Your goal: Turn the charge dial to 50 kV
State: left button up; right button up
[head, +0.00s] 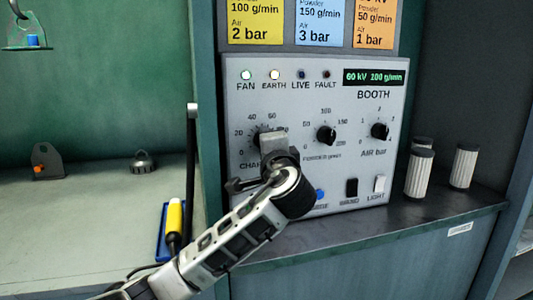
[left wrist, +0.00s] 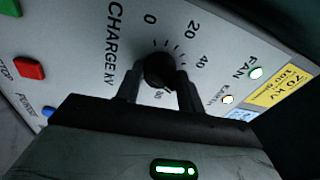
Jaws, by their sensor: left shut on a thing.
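The charge dial (left wrist: 160,70) is a round black knob on the grey booth panel (head: 310,185). In the left wrist view it sits between the two dark fingers of my left gripper (left wrist: 158,88), which is shut on it. In the head view the left gripper (head: 272,150) covers most of this dial and its lettering, so its pointer is hidden. Scale marks 0, 20, 40 and 60 show around it. The green display (head: 374,77) at the panel's top right appears to read 60 kV, with a g/min figure beside it. My right gripper is not in view.
The powder dial (head: 326,135) and air dial (head: 380,131) are to the right. A black switch (head: 351,188), a white light switch (head: 379,185) and a blue button (head: 320,195) sit below. White ribbed cartridges (head: 419,174) stand right. A yellow-bodied tool (head: 174,217) is at left.

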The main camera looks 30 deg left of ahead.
pick_arm(q)
jog(key=shift+d+f+n+y+b, duration=0.15)
jog(key=shift+n+b, duration=0.6)
jog(key=shift+n, duration=0.65)
jog(key=shift+a+f+n+y+b, duration=0.15)
jog(key=shift+n+b, duration=0.55)
jog(key=shift+n, duration=0.7)
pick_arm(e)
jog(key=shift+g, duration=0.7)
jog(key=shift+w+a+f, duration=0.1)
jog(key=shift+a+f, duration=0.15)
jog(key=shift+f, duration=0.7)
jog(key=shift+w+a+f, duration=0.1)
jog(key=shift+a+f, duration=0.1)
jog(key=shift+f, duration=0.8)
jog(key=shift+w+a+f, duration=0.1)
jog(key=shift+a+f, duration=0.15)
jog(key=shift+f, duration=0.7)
pick_arm(q)
jog(key=shift+d+r, duration=0.1)
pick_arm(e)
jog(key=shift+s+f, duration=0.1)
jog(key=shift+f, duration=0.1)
pick_arm(q)
jog(key=o, duration=1)
jog(key=shift+c, duration=0.2)
jog(key=shift+r, duration=0.1)
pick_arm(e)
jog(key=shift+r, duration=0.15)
